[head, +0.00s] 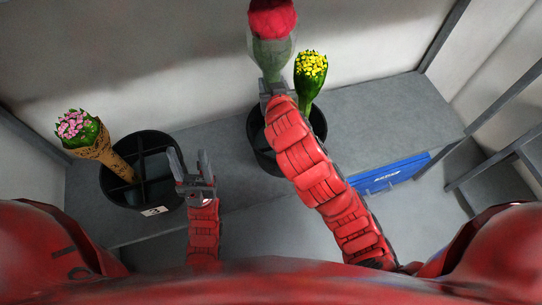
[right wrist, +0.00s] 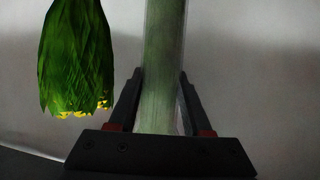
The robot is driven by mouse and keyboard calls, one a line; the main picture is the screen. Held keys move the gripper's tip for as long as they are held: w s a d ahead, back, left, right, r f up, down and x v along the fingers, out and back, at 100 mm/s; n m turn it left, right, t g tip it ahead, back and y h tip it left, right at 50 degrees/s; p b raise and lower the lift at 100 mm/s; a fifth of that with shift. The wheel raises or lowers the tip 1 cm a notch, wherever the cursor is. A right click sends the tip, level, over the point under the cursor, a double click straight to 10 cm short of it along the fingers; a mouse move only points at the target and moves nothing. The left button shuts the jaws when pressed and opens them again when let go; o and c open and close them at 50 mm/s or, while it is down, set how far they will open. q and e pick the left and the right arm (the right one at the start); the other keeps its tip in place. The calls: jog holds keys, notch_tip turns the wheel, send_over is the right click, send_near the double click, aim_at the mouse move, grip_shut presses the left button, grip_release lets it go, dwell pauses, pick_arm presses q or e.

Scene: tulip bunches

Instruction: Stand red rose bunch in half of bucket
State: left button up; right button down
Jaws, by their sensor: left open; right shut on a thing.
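The red rose bunch (head: 272,22) has a round red head and a pale green wrapped stem. My right gripper (head: 273,84) is shut on its stem and holds it above the right bucket. The stem (right wrist: 163,70) stands between the fingers (right wrist: 160,105) in the right wrist view. The black right bucket (head: 262,160) is partly hidden by my right arm; a yellow flower bunch (head: 311,75) stands in its right side. A black left bucket (head: 165,205) with dividers and a white label holds a pink flower bunch (head: 85,135). My left gripper (head: 190,160) is open and empty, beside the left bucket.
The buckets stand on a grey bench (head: 385,110) against a pale wall. A blue sign (head: 390,175) is at the bench's front edge on the right. Grey metal rails (head: 500,150) stand at the far right. The yellow bunch also hangs close in the right wrist view (right wrist: 75,60).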

jog(key=f+b, duration=0.1)
jog(key=f, duration=0.6)
jog(key=f+b, duration=0.2)
jog(key=f, duration=0.6)
jog(key=shift+w, duration=0.2)
jog(key=shift+r, duration=0.1)
jog(key=shift+b, duration=0.45)
jog(key=shift+c, duration=1.7)
grip_release()
